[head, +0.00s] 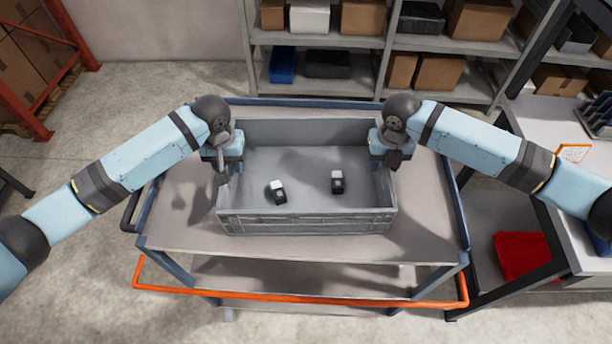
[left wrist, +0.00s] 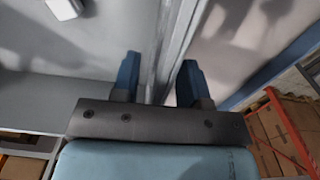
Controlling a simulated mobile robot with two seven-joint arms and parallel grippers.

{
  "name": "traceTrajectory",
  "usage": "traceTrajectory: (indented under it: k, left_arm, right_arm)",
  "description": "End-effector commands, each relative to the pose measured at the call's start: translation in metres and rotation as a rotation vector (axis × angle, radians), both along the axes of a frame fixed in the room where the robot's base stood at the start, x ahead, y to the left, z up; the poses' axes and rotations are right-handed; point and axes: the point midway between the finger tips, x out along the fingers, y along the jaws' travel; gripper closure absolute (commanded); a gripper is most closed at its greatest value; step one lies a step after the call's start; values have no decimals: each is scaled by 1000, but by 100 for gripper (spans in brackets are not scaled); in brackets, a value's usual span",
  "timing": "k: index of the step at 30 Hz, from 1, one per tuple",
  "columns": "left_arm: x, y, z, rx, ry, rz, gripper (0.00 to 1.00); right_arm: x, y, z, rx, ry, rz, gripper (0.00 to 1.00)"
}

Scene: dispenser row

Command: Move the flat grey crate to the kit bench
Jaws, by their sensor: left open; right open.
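The flat grey crate (head: 305,222) stands on the top shelf of a trolley (head: 330,255), with two small black-and-white items (head: 278,192) (head: 337,182) inside. My left gripper (head: 222,178) is at the crate's left wall, open. In the left wrist view its two blue fingers (left wrist: 158,82) stand on either side of the wall's rim (left wrist: 172,50), with gaps visible. My right gripper (head: 392,165) is at the crate's right wall, open. Its fingertips are partly hidden by its own body, so contact with the wall cannot be told.
The trolley has an orange bar (head: 300,299) along its front. A grey bench (head: 560,130) stands close on the right, with a red bin (head: 522,255) below. Shelving (head: 390,42) with boxes stands behind. An orange rack (head: 40,60) is at the far left.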

Motion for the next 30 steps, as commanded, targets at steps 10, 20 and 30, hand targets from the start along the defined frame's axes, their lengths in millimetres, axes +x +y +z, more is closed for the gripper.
traceTrajectory:
  k: [10,20,30]
  left_arm:
    - [0,0,-10,0,0,-1,60]
    - [0,0,-9,0,1,-1,100]
    - [0,0,-8,-1,-1,-1,100]
  right_arm:
    - [0,0,-9,0,0,0,60]
    - [0,0,-9,0,0,0,100]
    - [1,0,-8,0,-1,0,100]
